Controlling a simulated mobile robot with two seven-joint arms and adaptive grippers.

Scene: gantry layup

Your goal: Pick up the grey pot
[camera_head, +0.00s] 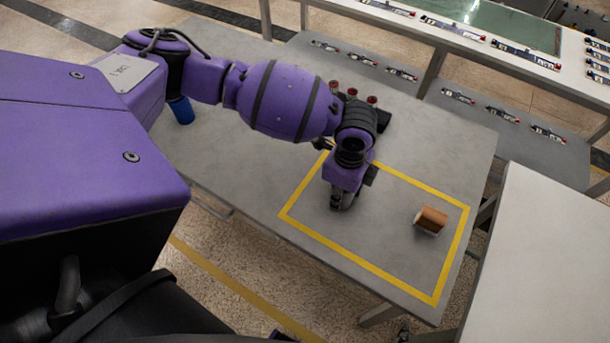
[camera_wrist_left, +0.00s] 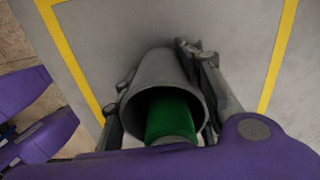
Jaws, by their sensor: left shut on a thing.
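The grey pot (camera_wrist_left: 157,68) shows in the left wrist view with its round mouth towards the camera and something green (camera_wrist_left: 172,118) inside it. My left gripper (camera_wrist_left: 155,75) has one finger on each side of the pot and is shut on it. In the head view my left gripper (camera_head: 342,201) points down inside the yellow outline on the table. The pot is mostly hidden there by the gripper, and I cannot tell whether it touches the table. My right gripper is not in view.
The grey table (camera_head: 250,165) bears a yellow taped outline (camera_head: 355,262). A brown and white block (camera_head: 431,219) lies inside it, right of my gripper. A blue cup (camera_head: 181,110) stands at the left. Red-topped items (camera_head: 352,92) stand behind my arm. A white surface (camera_head: 545,265) is at the right.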

